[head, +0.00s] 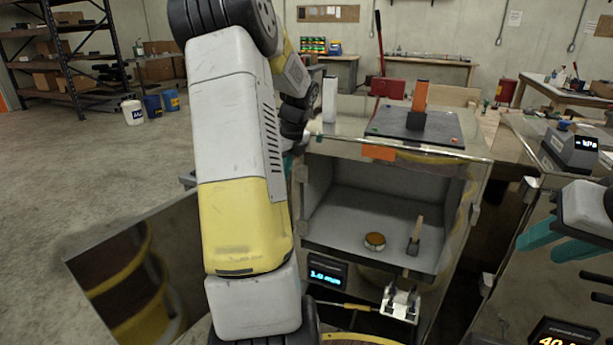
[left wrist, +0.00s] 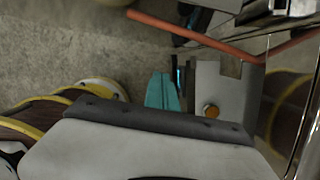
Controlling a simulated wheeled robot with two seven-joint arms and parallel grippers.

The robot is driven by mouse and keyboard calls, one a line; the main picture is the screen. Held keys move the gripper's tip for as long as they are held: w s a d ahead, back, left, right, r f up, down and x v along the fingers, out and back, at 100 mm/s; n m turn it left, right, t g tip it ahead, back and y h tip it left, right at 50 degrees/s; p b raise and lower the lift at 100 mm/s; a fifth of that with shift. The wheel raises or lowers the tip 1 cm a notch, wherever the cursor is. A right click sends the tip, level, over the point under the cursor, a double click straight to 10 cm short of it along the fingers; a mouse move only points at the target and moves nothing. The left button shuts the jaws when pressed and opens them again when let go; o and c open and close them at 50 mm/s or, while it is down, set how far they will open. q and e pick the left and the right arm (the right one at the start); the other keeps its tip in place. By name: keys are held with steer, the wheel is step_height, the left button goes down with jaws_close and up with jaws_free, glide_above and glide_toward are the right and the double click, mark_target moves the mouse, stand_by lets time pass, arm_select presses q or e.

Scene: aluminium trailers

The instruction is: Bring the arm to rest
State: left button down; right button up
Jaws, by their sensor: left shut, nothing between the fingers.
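My left arm (head: 235,150), white and yellow, fills the left middle of the head view and hides part of the cabinet's left side. My left gripper is mostly hidden behind it there; a bit of teal shows beside the cabinet's left edge. In the left wrist view the teal fingers of the left gripper (left wrist: 165,92) are together with nothing between them, over the floor beside a grey panel. My right gripper (head: 560,241) is at the right edge of the head view, its teal fingers apart and empty, in front of the right-hand metal unit.
An open metal cabinet (head: 316,140) stands in the middle, holding a round orange-brown piece (head: 375,240) and a small wooden-handled block (head: 414,243). Its shiny door (head: 105,262) swings out left. A dark plate (head: 440,140) with an orange upright lies on top. Open floor is at the left.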

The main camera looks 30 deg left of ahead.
arm_select(q)
steer(key=v, duration=0.6)
steer(key=shift+s+r, duration=0.2)
steer(key=shift+s, duration=0.05)
steer(key=s+d+r+n+t+h, duration=0.2)
steer(key=s+d+r+n, duration=0.1)
steer(key=s+d+n, duration=0.7)
steer(key=s+d+r+n+t+h, duration=0.3)
steer(key=s+d+n, duration=0.7)
steer(key=d, duration=0.5)
steer(key=shift+s+d+t, duration=0.3)
steer(key=shift+s+d, duration=0.05)
steer(key=shift+s, duration=0.3)
